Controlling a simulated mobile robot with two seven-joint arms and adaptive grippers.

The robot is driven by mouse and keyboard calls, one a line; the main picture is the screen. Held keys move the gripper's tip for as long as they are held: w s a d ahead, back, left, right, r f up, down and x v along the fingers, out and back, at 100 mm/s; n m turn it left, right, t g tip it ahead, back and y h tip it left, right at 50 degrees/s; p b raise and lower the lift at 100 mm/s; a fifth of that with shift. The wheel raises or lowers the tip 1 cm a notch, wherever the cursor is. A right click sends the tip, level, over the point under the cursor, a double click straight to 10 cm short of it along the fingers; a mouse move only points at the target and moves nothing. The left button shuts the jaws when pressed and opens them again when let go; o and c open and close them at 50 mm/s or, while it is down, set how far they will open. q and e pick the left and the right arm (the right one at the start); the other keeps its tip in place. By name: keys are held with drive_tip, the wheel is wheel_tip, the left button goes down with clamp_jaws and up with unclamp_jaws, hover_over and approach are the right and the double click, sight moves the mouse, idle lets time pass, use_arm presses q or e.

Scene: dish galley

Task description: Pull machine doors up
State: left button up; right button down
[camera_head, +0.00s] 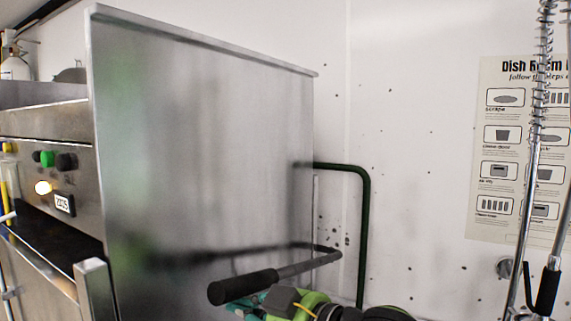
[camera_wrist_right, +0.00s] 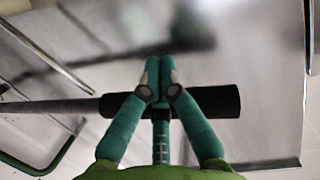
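The machine's large stainless steel side panel (camera_head: 205,150) fills the middle of the head view. My left gripper is out of view.
A control panel (camera_head: 50,165) with buttons and a lit lamp is at the left, above a dark opening (camera_head: 50,243). A spring hose tap (camera_head: 540,150) hangs at the right, before a poster (camera_head: 495,160) on the spotted white wall (camera_head: 420,100).

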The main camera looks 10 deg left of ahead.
sight(248, 276)
drive_tip(key=r+p, duration=0.1)
drive_tip(key=r, duration=0.1)
drive_tip(key=w+r+p, duration=0.1)
drive_tip(key=r, duration=0.1)
drive_tip(key=shift+d+r+p, duration=0.15)
drive_tip(key=shift+r+p, duration=0.2)
drive_tip(key=shift+w+r+b, duration=0.1)
drive_tip(key=shift+r+b, duration=0.2)
drive_tip(key=w+d+r, duration=0.2)
drive_tip(key=w+r, duration=0.4)
drive_tip(key=r, duration=0.5)
use_arm(q)
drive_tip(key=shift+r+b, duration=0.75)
drive_tip(key=shift+b, duration=0.15)
use_arm(e)
drive_tip(key=f+v, duration=0.2)
drive_tip(key=v, duration=0.8)
drive_tip(key=shift+d+f, duration=0.2)
drive_tip(key=shift+a, duration=0.1)
